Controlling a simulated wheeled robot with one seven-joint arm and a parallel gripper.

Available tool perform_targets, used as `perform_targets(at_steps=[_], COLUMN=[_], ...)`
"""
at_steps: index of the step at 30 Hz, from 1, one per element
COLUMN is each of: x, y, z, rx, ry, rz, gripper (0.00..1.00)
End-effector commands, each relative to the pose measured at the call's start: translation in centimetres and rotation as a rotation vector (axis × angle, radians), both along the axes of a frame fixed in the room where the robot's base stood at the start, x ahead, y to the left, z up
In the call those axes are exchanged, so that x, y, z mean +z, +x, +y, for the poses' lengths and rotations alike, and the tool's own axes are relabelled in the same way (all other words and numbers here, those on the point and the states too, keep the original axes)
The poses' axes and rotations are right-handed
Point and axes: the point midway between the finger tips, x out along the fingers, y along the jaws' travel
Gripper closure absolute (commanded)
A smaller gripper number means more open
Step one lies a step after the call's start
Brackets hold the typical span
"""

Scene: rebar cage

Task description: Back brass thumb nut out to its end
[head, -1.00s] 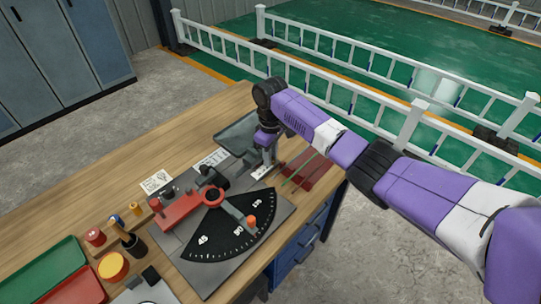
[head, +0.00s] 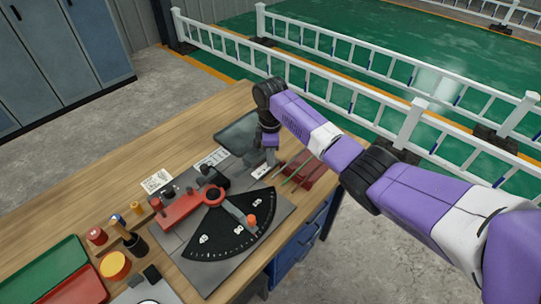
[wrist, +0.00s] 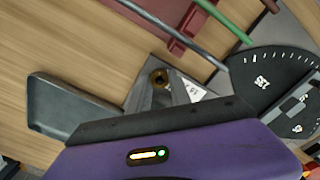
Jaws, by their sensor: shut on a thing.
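The brass thumb nut (wrist: 159,78) shows in the wrist view as a small round brass piece with a dark centre, between my fingertips. My gripper (wrist: 160,88) is shut on it, with the grey fingers on either side. In the head view my gripper (head: 268,160) points down at the far right corner of the bending plate (head: 177,246). The nut is hidden there behind the fingers. How far the nut sits along its thread cannot be told.
A black angle dial (head: 225,240) with an orange-topped arm (head: 251,220) lies close in front. A grey tray (head: 232,133) stands behind my gripper. A red rack (head: 318,172) with rods is to its right. Green (head: 42,268) and red trays lie far left. The back left bench is clear.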

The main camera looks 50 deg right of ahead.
Motion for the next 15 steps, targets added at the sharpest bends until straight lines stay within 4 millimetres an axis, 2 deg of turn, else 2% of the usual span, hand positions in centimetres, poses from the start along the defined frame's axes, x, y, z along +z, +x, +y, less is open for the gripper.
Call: perform_targets(at_steps=[12, 13, 15], x=[0.13, 0.13, 0.11], y=[0.09, 0.09, 0.08], z=[0.04, 0.04, 0.04], rx=[0.007, 0.007, 0.006], ry=[0.001, 0.001, 0.001], rz=[-0.002, -0.002, -0.002], gripper=[1.00, 0.70, 0.56])
